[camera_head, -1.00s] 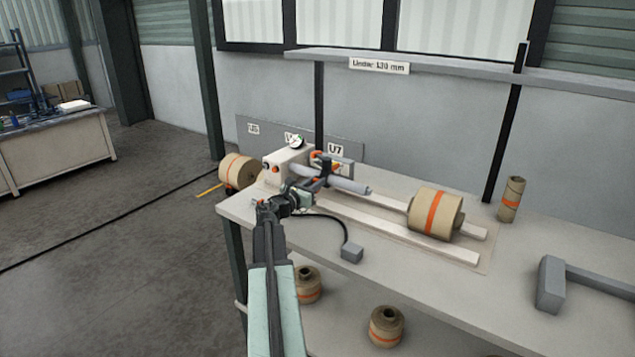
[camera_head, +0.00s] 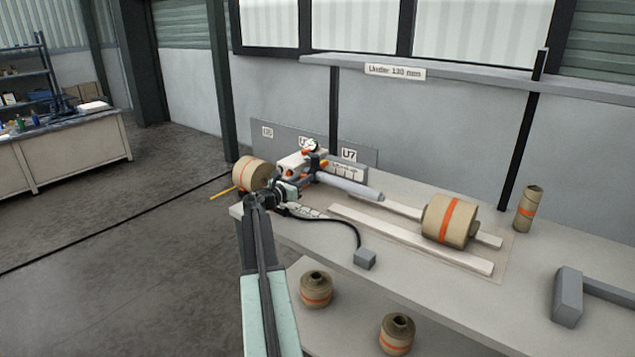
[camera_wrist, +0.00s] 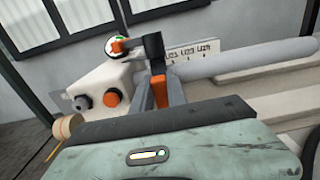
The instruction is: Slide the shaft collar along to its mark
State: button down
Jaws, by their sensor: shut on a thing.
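The grey shaft (camera_head: 350,187) sticks out to the right from a white housing (camera_wrist: 95,84) on the bench. The dark shaft collar (camera_wrist: 154,46) sits around the shaft close to the housing, and also shows in the head view (camera_head: 316,161). An orange tab (camera_wrist: 160,92) hangs from the collar. My gripper (camera_wrist: 162,92) is shut on this tab, with a grey finger on each side. In the head view my gripper (camera_head: 301,178) is at the front of the shaft. A white scale plate (camera_wrist: 195,53) with labels and ticks stands behind the shaft; its lettering is unclear, and the collar hides its left end.
A large kraft roll (camera_head: 449,220) with an orange band rests on white rails (camera_head: 410,238) at the right. Another roll (camera_head: 252,174) is at the housing's left. A grey block (camera_head: 365,259) on a cable lies in front.

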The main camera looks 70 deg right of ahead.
jog(key=shift+w, duration=0.1)
jog(key=c, duration=1.3)
grip_release()
jog(key=shift+a, duration=0.1)
jog(key=v, duration=0.7)
jog(key=shift+w+a, duration=0.1)
jog(key=shift+a, duration=0.2)
